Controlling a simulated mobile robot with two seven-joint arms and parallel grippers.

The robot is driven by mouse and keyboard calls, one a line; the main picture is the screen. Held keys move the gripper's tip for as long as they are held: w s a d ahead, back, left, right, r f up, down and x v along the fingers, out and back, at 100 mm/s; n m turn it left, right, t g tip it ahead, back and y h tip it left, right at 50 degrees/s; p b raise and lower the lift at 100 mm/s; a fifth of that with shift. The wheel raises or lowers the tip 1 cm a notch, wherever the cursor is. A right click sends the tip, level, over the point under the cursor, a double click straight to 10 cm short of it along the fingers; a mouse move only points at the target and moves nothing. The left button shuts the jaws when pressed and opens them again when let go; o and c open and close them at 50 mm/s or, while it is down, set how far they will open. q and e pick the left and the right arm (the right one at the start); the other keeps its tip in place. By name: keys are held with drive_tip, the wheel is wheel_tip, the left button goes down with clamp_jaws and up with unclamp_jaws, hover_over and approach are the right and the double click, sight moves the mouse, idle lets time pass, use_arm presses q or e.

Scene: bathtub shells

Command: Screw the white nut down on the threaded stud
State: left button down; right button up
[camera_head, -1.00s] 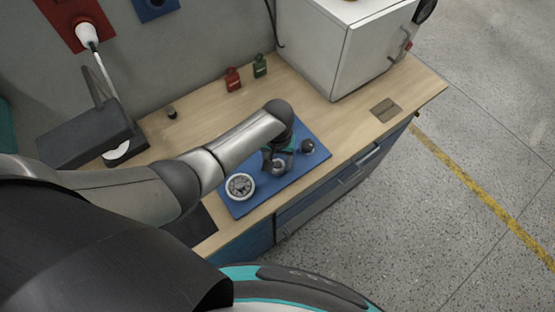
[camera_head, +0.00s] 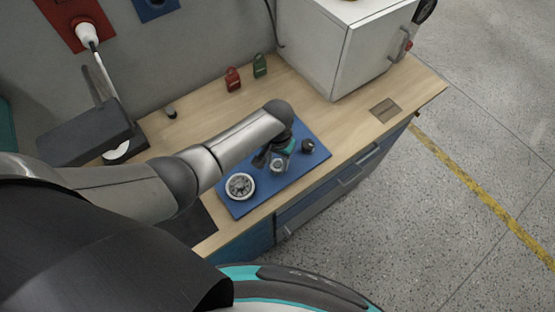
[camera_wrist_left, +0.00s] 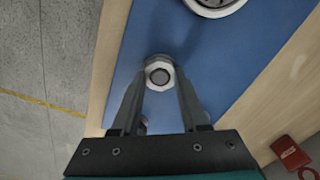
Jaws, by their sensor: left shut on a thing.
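The white nut (camera_wrist_left: 151,83) sits around the grey round end of the threaded stud (camera_wrist_left: 160,76) in the left wrist view. In the head view the nut (camera_head: 277,166) is a small pale spot on the blue mat (camera_head: 235,207). My left gripper (camera_wrist_left: 160,80) points down over the mat and is shut on the nut, one finger on each side. In the head view my left gripper (camera_head: 274,160) is partly covered by its own wrist. The stud's lower part is hidden. My right gripper is not in view.
A round white-rimmed dial (camera_head: 240,186) lies on the mat to the left. A dark knob (camera_head: 308,146) stands to the right. Red (camera_head: 233,79) and green (camera_head: 260,66) padlock-like items are at the back, beside a white cabinet (camera_head: 335,50). The bench right of the mat is mostly clear.

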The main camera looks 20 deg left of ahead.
use_arm(q)
drive_tip(key=m, duration=0.9)
drive_tip(key=shift+m, duration=0.4)
drive_tip(key=shift+c, duration=1.7)
unclamp_jaws()
drive_tip(key=shift+c, duration=0.8)
drive_tip(key=n, duration=0.5)
drive_tip(key=shift+n, duration=0.4)
drive_tip(key=n, duration=0.7)
